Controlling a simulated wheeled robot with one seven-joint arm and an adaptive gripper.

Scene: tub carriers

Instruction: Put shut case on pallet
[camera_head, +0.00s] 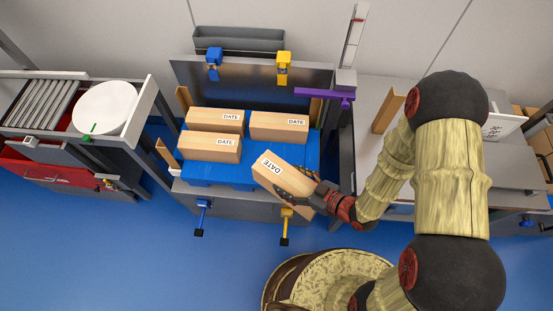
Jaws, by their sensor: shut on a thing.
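A closed brown case labelled DATE (283,174) is held in my gripper (306,193) at the near right of the blue pallet (203,174). The case is tilted and turned in the picture, and it overlaps the pallet's near right corner from this view. Whether it touches the pallet I cannot tell. My gripper is shut on it, with its fingers partly hidden behind and below the case. Three similar DATE cases sit on the pallet: back left (215,120), back right (279,126) and front left (209,147).
Blue and yellow clamps stand at the back (283,66) and front (286,226) of the pallet station. A purple bar (322,95) juts in at the back right. A roller table with a white round disc (104,107) is at left. A grey bench (375,97) is at right.

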